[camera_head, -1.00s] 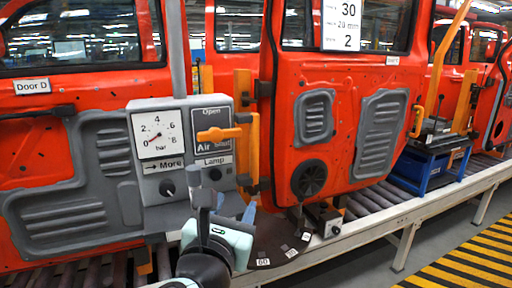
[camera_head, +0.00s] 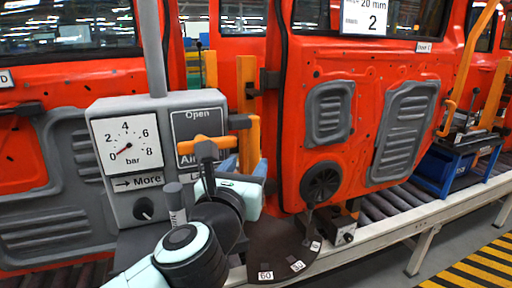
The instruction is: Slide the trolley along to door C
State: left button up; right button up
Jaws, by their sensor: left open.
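The blue trolley (camera_head: 435,172), with a dark top carrying small items, stands at the right beside the conveyor's far part. Door C is the large orange-red door (camera_head: 350,150) in the middle, with its "Door C" label (camera_head: 424,47) at upper right. My left gripper (camera_head: 206,150) is open, in front of the grey control box (camera_head: 120,115). It overlaps the orange lever (camera_head: 200,145) on the box's right panel; I cannot tell whether it touches it. My left wrist hides part of the box's lower labels. The trolley is well to the right of my gripper. My right gripper is not in view.
The box has a pressure gauge (camera_head: 127,143) and a dark knob (camera_head: 144,208). An orange upright (camera_head: 247,110) stands just right of it. A dark curved plate with number tags (camera_head: 280,250) lies below door C. Yellow-black floor marking (camera_head: 480,268) is at lower right.

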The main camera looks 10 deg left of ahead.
aim_at(256, 150)
pick_arm(q)
jog(key=w+p, duration=0.1)
jog(key=w, duration=0.7)
jog(key=shift+w, duration=0.1)
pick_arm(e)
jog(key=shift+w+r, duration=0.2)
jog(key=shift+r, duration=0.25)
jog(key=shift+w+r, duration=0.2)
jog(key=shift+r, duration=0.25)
pick_arm(q)
grip_shut()
